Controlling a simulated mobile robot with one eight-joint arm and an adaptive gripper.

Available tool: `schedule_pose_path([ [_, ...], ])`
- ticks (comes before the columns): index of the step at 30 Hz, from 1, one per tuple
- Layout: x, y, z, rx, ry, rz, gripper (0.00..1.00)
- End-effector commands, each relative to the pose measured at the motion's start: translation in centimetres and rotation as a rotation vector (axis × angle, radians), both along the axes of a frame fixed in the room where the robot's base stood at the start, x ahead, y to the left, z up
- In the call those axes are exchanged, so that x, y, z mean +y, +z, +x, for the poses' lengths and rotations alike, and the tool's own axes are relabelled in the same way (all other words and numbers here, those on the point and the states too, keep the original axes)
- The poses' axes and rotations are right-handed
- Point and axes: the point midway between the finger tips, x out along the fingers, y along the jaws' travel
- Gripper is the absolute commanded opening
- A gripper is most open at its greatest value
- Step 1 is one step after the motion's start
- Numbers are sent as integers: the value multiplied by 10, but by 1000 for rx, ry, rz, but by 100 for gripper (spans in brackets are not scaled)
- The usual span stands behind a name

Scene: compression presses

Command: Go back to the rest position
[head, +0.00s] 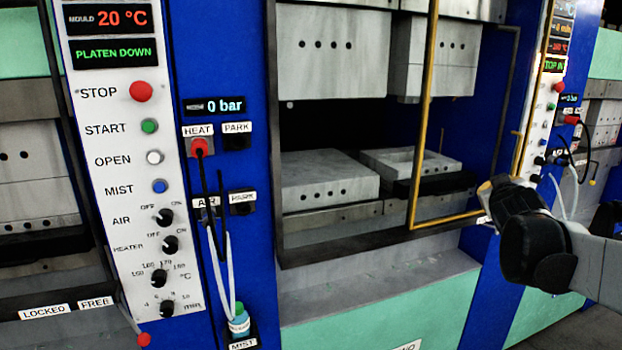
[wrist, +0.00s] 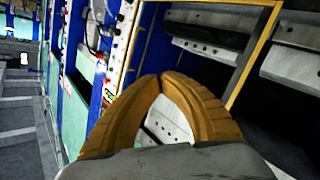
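My gripper (wrist: 161,76) shows in the wrist view with its two ribbed orange-brown fingers bowed inward and their tips meeting. Nothing is held; a pale press block shows through the gap between the fingers. In the head view my gripper (head: 486,192) is at the right, at the end of my black and grey arm, and its fingertips are hard to make out there. It appears in front of the right edge of the open press, by the yellow guard frame (head: 421,130).
The press (head: 330,175) stands open, with blocks above and below. A control panel (head: 122,160) at left reads 20 °C and PLATEN DOWN. A red plug (head: 199,147) sits at HEAT. A blue-green bottle (head: 239,320) stands at MIST. Another press (head: 603,120) is at far right.

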Motion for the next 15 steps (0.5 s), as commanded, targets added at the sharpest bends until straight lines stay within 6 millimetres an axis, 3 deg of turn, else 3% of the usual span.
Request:
schedule_pose_path([
  [1, 36, -14, -22, 39, 9, 71, 0],
  [6, 137, -78, -102, 216, 48, 303, 0],
  [12, 233, -158, -197, 440, 134, 507, 0],
  [15, 265, -187, -234, 531, 177, 571, 0],
])
